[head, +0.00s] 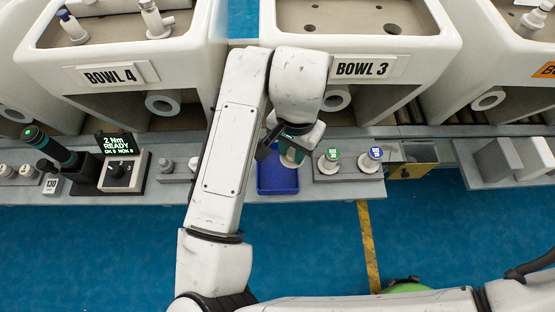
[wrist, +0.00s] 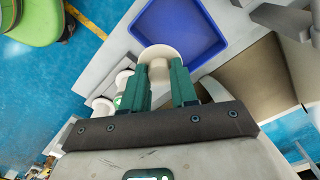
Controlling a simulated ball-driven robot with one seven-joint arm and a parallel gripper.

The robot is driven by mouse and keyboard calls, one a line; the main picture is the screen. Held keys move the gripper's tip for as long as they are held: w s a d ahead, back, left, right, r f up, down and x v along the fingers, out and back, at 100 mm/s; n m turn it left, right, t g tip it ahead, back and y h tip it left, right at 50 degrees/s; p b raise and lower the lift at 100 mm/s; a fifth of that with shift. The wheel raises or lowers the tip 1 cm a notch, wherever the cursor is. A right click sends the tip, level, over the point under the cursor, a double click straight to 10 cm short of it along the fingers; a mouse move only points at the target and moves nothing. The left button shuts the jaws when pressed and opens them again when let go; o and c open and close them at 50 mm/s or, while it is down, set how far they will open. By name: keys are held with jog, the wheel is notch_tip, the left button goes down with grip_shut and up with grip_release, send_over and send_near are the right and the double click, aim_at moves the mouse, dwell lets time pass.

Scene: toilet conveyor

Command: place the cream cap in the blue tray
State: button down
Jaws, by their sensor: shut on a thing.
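The cream cap (wrist: 159,52) is a round disc with a short stem, and the green fingers of my gripper (wrist: 166,75) are shut on the stem. In the wrist view the cap overlaps the near edge of the blue tray (wrist: 190,22), whose visible floor is bare. In the head view the blue tray (head: 277,186) lies on the grey bench below my gripper (head: 292,157). The cap (head: 291,160) shows only partly there, over the tray's right side. I cannot tell its exact height above the tray.
To the tray's right, a grey holder bears a green-topped cap (head: 332,155) and a blue-topped cap (head: 376,153). A yellow bin (head: 408,171) sits farther right. A torque controller box (head: 123,173) stands to the left. White toilet bowls, including BOWL 3 (head: 362,69), stand behind.

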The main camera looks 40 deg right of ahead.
jog(key=f, duration=0.1)
jog(key=w+a+f, duration=0.1)
jog(key=w+f, duration=0.1)
jog(key=shift+w+a+f+b, duration=0.25)
jog(key=shift+a+f+b, duration=0.1)
jog(key=shift+a+f, duration=0.05)
jog(key=shift+w+a+f+b, duration=0.15)
jog(key=shift+f+b, duration=0.2)
jog(key=shift+f, duration=1.3)
jog(key=shift+f, duration=0.1)
jog(key=c, duration=0.9)
grip_release()
notch_tip(320, 180, up, 12)
jog(key=shift+r+p, duration=0.15)
jog(key=shift+p, duration=1.1)
